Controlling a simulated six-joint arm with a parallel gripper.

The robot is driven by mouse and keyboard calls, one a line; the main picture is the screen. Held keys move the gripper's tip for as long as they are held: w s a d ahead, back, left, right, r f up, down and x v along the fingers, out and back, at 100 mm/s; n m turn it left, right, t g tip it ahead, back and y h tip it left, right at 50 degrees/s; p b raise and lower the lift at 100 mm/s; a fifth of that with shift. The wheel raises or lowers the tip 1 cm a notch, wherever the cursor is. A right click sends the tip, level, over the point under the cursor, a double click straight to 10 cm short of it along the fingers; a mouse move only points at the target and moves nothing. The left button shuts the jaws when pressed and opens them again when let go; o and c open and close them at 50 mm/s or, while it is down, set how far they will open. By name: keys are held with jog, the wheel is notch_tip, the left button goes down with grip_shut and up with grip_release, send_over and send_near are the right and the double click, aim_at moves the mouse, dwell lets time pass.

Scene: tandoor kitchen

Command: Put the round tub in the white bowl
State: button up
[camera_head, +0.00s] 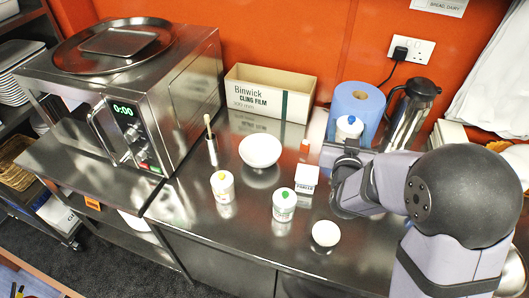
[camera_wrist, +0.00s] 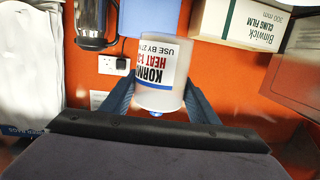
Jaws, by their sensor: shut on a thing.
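A round white tub (camera_head: 349,127) with a blue spot on top is held up above the counter at the right, in front of the blue paper roll. In the wrist view the tub (camera_wrist: 158,70) shows black and red print and sits between the two blue fingers. My gripper (camera_head: 345,150) is shut on it; the fingers also show in the wrist view (camera_wrist: 160,100). The white bowl (camera_head: 260,151) stands on the steel counter, left of my gripper and apart from it. It looks empty, though its inside is only partly clear. The bowl is out of the wrist view.
A small white box (camera_head: 307,178), a small round white thing (camera_head: 325,233), a cling film box (camera_head: 268,95), and a flask (camera_head: 410,110) are nearby. An oven (camera_head: 140,110) stands left.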

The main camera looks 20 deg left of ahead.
jog(key=w+a+r+n+g+y, duration=0.1)
jog(key=a+r+n+g+y, duration=0.2)
jog(key=a, duration=0.6)
jog(key=w+a+r+n+y, duration=0.2)
jog(key=a+r+n+y, duration=0.3)
jog(key=a, duration=0.4)
jog(key=s+a+f+g+y, duration=0.1)
jog(key=a+f, duration=0.1)
jog(key=f, duration=0.6)
jog(key=s+a+f+n+g+y+p, duration=0.1)
jog(key=a+f+g+y, duration=0.1)
jog(key=f, duration=0.6)
jog(key=shift+a+f, duration=0.15)
jog(key=shift+a, duration=0.65)
jog(key=shift+f+p, duration=0.1)
jog(key=shift+p, duration=0.2)
notch_tip(320, 180, down, 4)
jog(key=shift+r+p, duration=0.1)
jog(key=shift+p, duration=0.55)
jog(key=shift+f+b, duration=0.5)
